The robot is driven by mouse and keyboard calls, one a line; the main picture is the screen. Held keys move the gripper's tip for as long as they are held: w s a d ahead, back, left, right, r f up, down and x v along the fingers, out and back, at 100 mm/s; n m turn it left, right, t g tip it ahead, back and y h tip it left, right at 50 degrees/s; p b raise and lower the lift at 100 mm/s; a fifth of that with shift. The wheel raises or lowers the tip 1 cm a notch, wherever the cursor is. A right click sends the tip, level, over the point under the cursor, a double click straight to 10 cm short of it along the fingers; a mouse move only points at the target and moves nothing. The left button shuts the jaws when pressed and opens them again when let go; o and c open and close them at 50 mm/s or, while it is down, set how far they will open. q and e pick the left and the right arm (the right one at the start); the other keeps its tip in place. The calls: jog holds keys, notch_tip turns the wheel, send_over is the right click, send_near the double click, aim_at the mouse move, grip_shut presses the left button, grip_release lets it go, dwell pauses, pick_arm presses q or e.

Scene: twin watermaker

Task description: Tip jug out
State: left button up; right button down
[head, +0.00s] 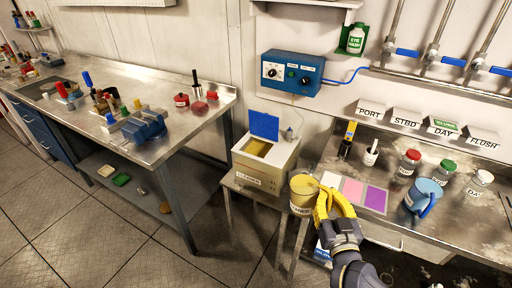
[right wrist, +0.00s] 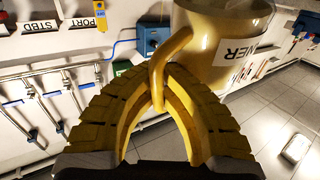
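The jug (head: 302,196) is yellowish, with a white label ending in "NER". In the head view it hangs roughly upright between the cleaner box and the right bench. The jug's body (right wrist: 222,45) fills the top right of the right wrist view. My right gripper (head: 323,202) is at the jug's right side. In the right wrist view its curved yellow fingers (right wrist: 163,88) close on the jug's yellow handle (right wrist: 170,60). The cleaner box (head: 262,165), pale with a raised blue lid (head: 264,125), stands left of the jug. My left gripper is out of view.
A blue jug (head: 422,193), several capped bottles and colour cards (head: 353,190) stand on the right bench (head: 395,227). A blue control box (head: 292,73) hangs on the wall. The left bench (head: 185,128) holds a blue vise (head: 145,127). Floor between is clear.

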jog(key=shift+w+d+r+n+y, duration=0.6)
jog(key=shift+w+d+r+y, duration=0.75)
jog(key=shift+w, duration=4.65)
jog(key=shift+w+d+r+n+y, duration=0.85)
jog(key=shift+w+r, duration=1)
jog(key=shift+w, duration=4.1)
jog(key=shift+w+d+r+n+y, duration=0.35)
jog(key=shift+w+d+r+y, duration=0.8)
jog(key=shift+w, duration=4.85)
jog(key=shift+w+a+r+n+g+y, duration=0.85)
jog(key=shift+r+y, duration=0.2)
jog(key=shift+y, duration=0.35)
jog(key=shift+w+a+r+n+g+y, duration=0.75)
jog(key=shift+w+r+y, duration=0.25)
jog(key=shift+y, duration=0.35)
jog(key=shift+w+a+r+n+g+y, duration=0.8)
jog(key=shift+r+y, duration=0.3)
jog(key=shift+y, duration=0.3)
jog(key=shift+w+f, duration=0.1)
jog(key=shift+f, duration=0.05)
